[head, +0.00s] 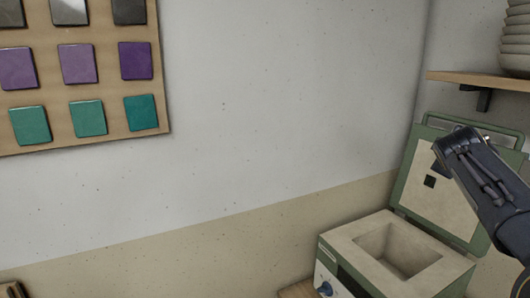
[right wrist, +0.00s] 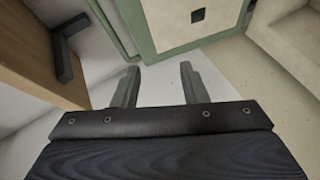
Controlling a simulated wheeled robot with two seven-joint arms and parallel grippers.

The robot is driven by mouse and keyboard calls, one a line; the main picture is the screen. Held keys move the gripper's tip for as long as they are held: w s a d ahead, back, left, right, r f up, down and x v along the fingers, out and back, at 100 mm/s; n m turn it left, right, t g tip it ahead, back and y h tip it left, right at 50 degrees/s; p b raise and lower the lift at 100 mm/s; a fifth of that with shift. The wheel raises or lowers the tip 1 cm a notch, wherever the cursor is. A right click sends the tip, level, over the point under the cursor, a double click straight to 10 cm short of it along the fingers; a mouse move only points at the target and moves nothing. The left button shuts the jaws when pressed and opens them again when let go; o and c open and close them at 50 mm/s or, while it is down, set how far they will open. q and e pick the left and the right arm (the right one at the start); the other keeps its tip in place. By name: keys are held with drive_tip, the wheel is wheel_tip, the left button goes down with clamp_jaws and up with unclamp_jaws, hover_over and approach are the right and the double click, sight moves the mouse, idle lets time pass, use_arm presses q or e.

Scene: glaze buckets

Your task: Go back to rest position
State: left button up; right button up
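My right arm comes in from the right edge of the head view, beside the raised lid of a green kiln. My right gripper shows in the right wrist view (right wrist: 158,80), with its two fingers apart and nothing between them. The kiln's green-edged lid (right wrist: 190,20) is just beyond the fingertips there. In the head view the dark end of my right arm overlaps the lid (head: 418,208). My left gripper is not in either view.
The open kiln (head: 345,238) has an empty square chamber. A wooden shelf (head: 480,79) with stacked bowls (head: 516,40) is on the wall above; the shelf also shows in the right wrist view (right wrist: 35,60). A board of coloured tiles (head: 152,60) hangs at left.

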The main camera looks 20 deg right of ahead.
drive_tip(key=s+a+f+m+y, duration=0.1)
drive_tip(key=s+a+f+y, duration=0.4)
drive_tip(key=a+f, duration=0.4)
drive_tip(key=s+a+f+m+g+y, duration=0.1)
drive_tip(key=s+a+f+y, duration=0.4)
drive_tip(key=a, duration=1.7)
drive_tip(key=s+a+f+m+g+y, duration=0.1)
drive_tip(key=s+a+f+m+y, duration=0.2)
drive_tip(key=a+f, duration=1)
drive_tip(key=s+a+y, duration=0.2)
drive_tip(key=s, duration=0.2)
drive_tip(key=shift+s+a+f+y, duration=0.25)
drive_tip(key=shift+s+y, duration=0.05)
drive_tip(key=shift+s, duration=0.05)
drive_tip(key=shift+d, duration=0.15)
